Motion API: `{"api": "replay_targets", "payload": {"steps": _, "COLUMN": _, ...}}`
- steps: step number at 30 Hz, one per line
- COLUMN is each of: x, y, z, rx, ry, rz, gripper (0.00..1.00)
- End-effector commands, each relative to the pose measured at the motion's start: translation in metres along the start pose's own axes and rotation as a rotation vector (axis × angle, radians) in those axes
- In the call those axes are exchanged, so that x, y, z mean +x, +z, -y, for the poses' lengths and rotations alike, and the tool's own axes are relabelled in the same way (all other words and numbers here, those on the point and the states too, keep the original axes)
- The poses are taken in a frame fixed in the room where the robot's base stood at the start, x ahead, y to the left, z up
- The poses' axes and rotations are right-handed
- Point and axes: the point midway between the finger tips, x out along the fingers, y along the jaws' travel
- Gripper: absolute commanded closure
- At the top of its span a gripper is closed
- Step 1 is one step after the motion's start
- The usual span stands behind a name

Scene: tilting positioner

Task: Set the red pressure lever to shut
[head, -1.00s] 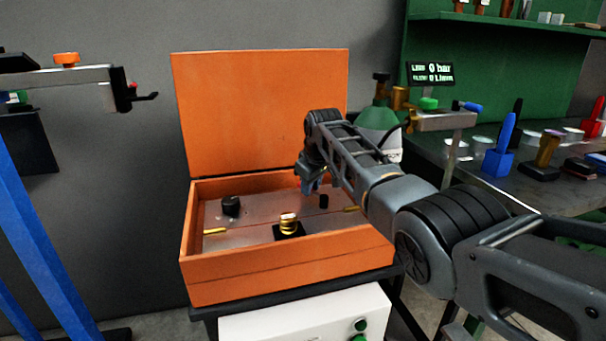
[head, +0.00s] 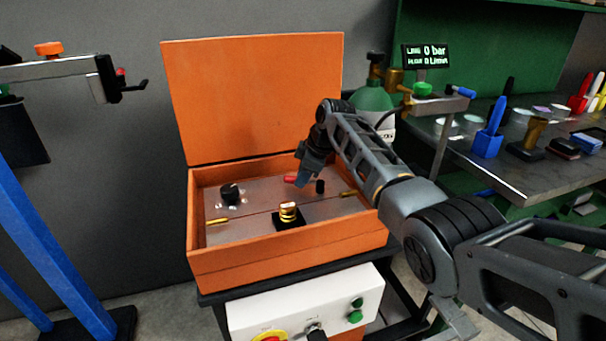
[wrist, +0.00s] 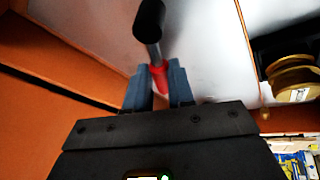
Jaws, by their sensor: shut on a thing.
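The red lever (head: 291,179) shows as a small red piece beside my gripper's fingertips, inside the orange case. My gripper (head: 303,183) reaches down into the case from the back right. In the wrist view, the lever's red part (wrist: 160,78) sits between my gripper's two blue fingers (wrist: 159,88), which are shut on it. A grey stem with a black end (wrist: 149,20) extends beyond the red part there. A black post (head: 320,186) stands just right of the fingers in the head view. The lever's base is hidden.
The orange case (head: 290,262) has its lid (head: 250,100) raised behind. Its grey panel holds a black knob (head: 229,193) and a brass fitting (head: 288,211). A cluttered bench (head: 520,180) stands right.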

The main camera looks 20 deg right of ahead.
Motion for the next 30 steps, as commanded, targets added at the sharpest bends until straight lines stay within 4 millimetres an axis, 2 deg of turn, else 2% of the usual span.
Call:
{"api": "replay_targets", "payload": {"steps": 15, "x": -0.004, "y": 0.004, "z": 0.017, "rx": -0.372, "ry": -0.152, "rz": -0.081, "gripper": 1.00}}
{"api": "replay_targets", "payload": {"steps": 30, "x": -0.008, "y": 0.005, "z": 0.022, "rx": -0.487, "ry": -0.199, "rz": -0.106, "gripper": 1.00}}
